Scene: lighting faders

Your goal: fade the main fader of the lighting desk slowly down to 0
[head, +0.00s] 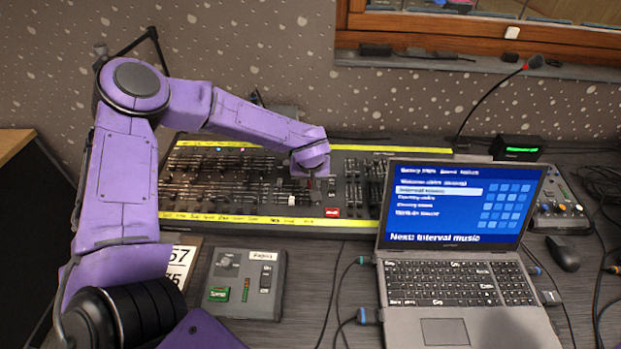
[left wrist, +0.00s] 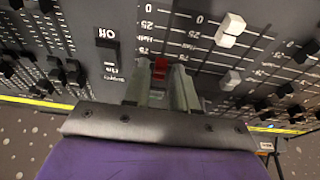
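The lighting desk (head: 345,190) is a long dark console with yellow strips along its edges, lying behind the laptop. My left gripper (head: 308,172) is over its middle, reaching down from above. In the left wrist view, the two grey fingers of my left gripper (left wrist: 162,75) stand on either side of a red fader cap (left wrist: 160,68), which sits just past the 75 mark of its scale, away from the 0. Whether both fingers press on the cap cannot be made out. My right gripper is not in view.
A switch (left wrist: 107,50) is on the other side. A laptop (head: 455,245) stands in front of the desk's right end. A small control box (head: 243,282) lies front left.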

